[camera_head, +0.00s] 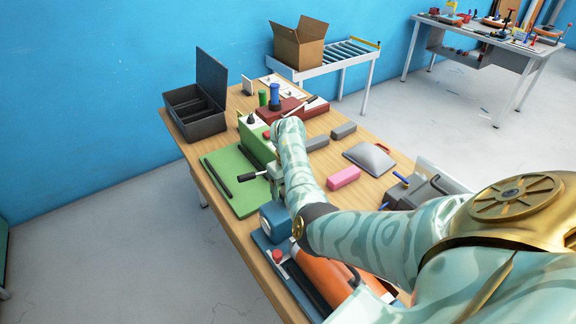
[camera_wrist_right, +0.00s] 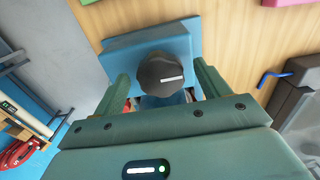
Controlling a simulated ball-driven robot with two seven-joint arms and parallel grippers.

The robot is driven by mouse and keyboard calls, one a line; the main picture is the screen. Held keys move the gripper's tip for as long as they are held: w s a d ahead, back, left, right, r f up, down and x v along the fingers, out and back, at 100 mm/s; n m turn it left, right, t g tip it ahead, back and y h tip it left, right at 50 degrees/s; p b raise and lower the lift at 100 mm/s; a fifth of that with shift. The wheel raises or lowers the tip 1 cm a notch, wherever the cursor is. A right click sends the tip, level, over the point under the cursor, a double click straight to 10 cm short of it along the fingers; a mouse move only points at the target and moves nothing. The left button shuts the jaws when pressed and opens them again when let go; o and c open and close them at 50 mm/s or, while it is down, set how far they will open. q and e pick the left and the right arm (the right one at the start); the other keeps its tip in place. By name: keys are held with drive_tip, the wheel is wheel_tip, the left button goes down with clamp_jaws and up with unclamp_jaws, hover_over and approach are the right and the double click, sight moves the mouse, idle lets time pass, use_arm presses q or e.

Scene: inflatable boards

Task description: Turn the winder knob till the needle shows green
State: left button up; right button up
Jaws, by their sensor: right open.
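In the head view my right arm hides much of this area, and the knob is not visible there. No needle or green zone can be made out in either view. My left gripper is not in view.
An orange cylinder (camera_head: 322,274) lies beside the blue housing. A green board (camera_head: 230,180), a pink block (camera_head: 343,178), a grey pad (camera_head: 369,158) and an open black case (camera_head: 198,124) share the table. A blue-handled dark device (camera_head: 425,192) stands at right.

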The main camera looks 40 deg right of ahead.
drive_tip(key=c, duration=1)
drive_tip(key=shift+m, duration=0.3)
drive_tip(key=m+b, duration=0.1)
drive_tip(key=m, duration=0.1)
drive_tip(key=shift+m, duration=0.4)
drive_tip(key=m+b, duration=0.1)
drive_tip(key=m, duration=0.2)
drive_tip(key=shift+d+m+b, duration=0.1)
drive_tip(key=shift+m+b, duration=0.2)
drive_tip(key=shift+b, duration=0.1)
drive_tip(key=m+b, duration=0.2)
drive_tip(key=m, duration=0.1)
drive_tip(key=shift+s+f+m, duration=0.1)
drive_tip(key=shift+m, duration=0.2)
drive_tip(key=shift+s+d+m+b, duration=0.1)
drive_tip(key=shift+m+b, duration=0.9)
drive_tip(key=shift+m, duration=1)
